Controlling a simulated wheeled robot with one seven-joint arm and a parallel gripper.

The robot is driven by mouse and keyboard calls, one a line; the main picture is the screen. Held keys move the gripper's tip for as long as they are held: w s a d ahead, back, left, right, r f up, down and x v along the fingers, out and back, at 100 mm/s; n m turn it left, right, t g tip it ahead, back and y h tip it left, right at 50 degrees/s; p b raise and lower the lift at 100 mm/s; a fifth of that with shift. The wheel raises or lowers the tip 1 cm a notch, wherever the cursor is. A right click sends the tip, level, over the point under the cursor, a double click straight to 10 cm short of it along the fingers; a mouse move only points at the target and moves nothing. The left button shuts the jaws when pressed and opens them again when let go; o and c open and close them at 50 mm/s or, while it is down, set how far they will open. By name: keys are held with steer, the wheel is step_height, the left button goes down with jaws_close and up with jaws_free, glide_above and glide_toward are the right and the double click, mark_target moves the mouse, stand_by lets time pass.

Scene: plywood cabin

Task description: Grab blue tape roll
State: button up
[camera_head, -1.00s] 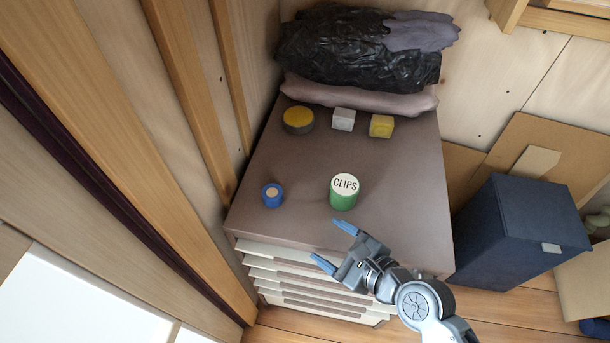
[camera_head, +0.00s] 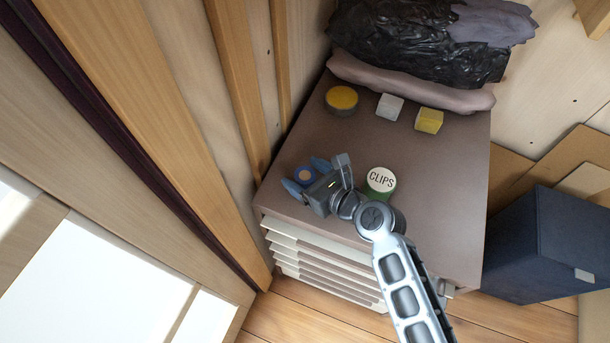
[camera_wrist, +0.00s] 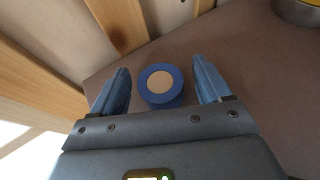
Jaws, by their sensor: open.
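The blue tape roll (camera_head: 305,175) sits on the brown cabinet top (camera_head: 420,210), near its left edge. It has a tan round centre. In the wrist view the roll (camera_wrist: 161,86) stands between the two blue fingers, with a gap on each side. My gripper (camera_head: 304,176) is open around it and holds nothing. In the wrist view my gripper (camera_wrist: 163,90) shows both fingertips apart, pointing at the far side of the roll. Whether the fingers are level with the roll's sides is hard to tell.
A green tin marked CLIPS (camera_head: 381,181) stands close to the right of my gripper. A yellow-topped round tin (camera_head: 342,99), a white cube (camera_head: 389,107) and a yellow cube (camera_head: 429,120) stand farther back. A wooden wall post (camera_head: 240,90) rises beside the cabinet's left edge.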

steer(key=shift+w+a+f, duration=0.25)
steer(key=shift+w+a, duration=0.05)
steer(key=c, duration=1)
